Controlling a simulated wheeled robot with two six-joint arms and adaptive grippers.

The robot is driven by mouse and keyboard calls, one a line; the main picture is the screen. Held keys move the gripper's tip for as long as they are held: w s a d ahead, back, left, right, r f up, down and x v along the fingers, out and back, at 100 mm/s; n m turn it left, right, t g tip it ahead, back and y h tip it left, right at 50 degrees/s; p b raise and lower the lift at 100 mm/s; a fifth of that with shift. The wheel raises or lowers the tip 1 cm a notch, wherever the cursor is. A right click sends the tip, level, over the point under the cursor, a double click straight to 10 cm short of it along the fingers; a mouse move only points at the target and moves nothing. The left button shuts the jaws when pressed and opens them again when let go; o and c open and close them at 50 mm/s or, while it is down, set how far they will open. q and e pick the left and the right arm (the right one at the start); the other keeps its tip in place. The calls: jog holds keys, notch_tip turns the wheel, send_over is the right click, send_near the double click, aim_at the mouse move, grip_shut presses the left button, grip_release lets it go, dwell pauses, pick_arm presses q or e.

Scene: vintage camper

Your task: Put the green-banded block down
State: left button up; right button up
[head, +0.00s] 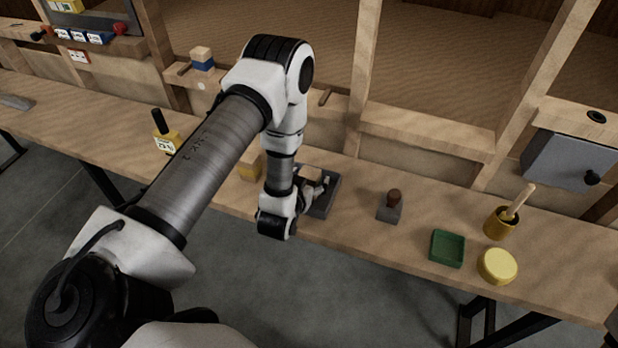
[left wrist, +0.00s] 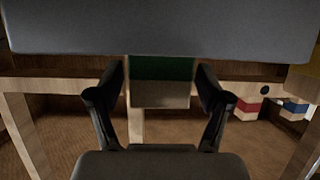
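The green-banded block (left wrist: 160,82) is pale wood with a dark green band. In the left wrist view it sits between the two fingers of my left gripper (left wrist: 160,90), which appear to touch its sides. In the head view the left gripper (head: 322,187) is low over the bench, at a grey tray (head: 325,204). The arm and fingers hide most of the block there, and I cannot tell whether it touches anything below. My right gripper is in neither view.
To the right are a brown-knobbed grey block (head: 390,207), a green tray (head: 447,248), a yellow round lid (head: 497,266) and a yellow cup (head: 498,226). A blue-banded block (head: 202,60) stands on the ledge.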

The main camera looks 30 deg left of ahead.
pick_arm(q)
jog(key=shift+r, duration=0.15)
jog(key=shift+s, duration=0.25)
jog(key=v, duration=1.1)
jog(key=s+d+f+m+g+h, duration=0.1)
jog(key=s+d+f+g, duration=0.2)
jog(key=s+f+g, duration=0.3)
jog(key=s+d+f+m+g+h, duration=0.1)
jog(key=s+d+f+g+h, duration=0.1)
jog(key=s+f+g, duration=0.5)
jog(key=s+d+f, duration=0.1)
jog(key=s, duration=0.3)
jog(key=shift+s, duration=0.4)
